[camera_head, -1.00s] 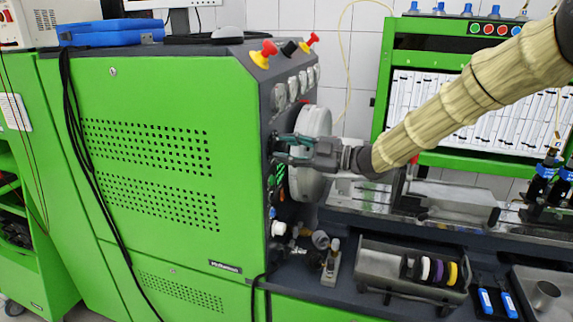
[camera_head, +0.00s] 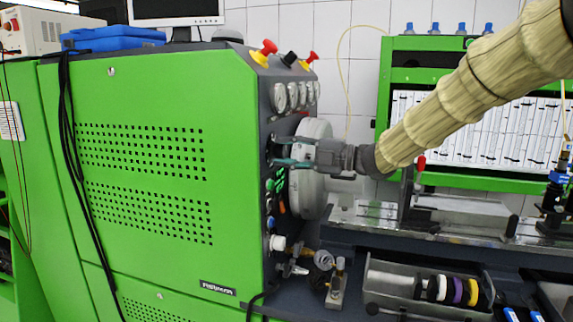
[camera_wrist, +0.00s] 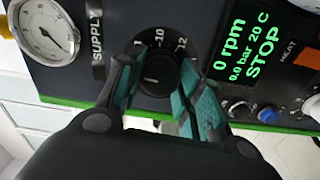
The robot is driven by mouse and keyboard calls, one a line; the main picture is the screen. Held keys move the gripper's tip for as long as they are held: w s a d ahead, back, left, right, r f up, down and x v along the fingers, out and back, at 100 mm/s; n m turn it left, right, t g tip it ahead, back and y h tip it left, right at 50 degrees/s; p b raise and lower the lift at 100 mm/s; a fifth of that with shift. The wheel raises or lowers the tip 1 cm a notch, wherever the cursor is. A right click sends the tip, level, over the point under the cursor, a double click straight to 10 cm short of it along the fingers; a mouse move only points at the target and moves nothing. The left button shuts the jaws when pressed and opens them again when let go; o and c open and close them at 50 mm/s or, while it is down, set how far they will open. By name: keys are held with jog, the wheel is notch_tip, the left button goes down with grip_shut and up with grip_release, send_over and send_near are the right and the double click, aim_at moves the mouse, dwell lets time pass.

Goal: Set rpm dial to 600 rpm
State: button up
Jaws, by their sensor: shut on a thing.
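The rpm dial (camera_wrist: 158,76) is a round black knob with a pale pointer line on the dark panel. In the wrist view it sits between my gripper's teal finger pads, with the scale marks 10 and 12 showing beside it. My gripper (camera_wrist: 160,88) is shut on the dial; it also shows in the head view (camera_head: 285,151), reaching left to the panel, where the dial is mostly hidden by the fingers. The display (camera_wrist: 243,48) reads 0 rpm, 0.0 bar, 20 C and STOP in green. The rest of the scale is covered by my fingers.
A pressure gauge (camera_wrist: 46,30) and a SUPPLY label (camera_wrist: 97,42) are left of the dial in the wrist view. Small buttons and an orange switch (camera_wrist: 309,58) are to the right. A large round grey housing (camera_head: 312,185) stands close behind my gripper in the head view.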

jog(key=shift+w+d+r+n+b, duration=0.1)
jog(key=shift+n+b, duration=0.35)
jog(key=shift+n, duration=0.05)
jog(key=o, duration=1)
jog(key=shift+o, duration=0.2)
jog(key=v, duration=1.2)
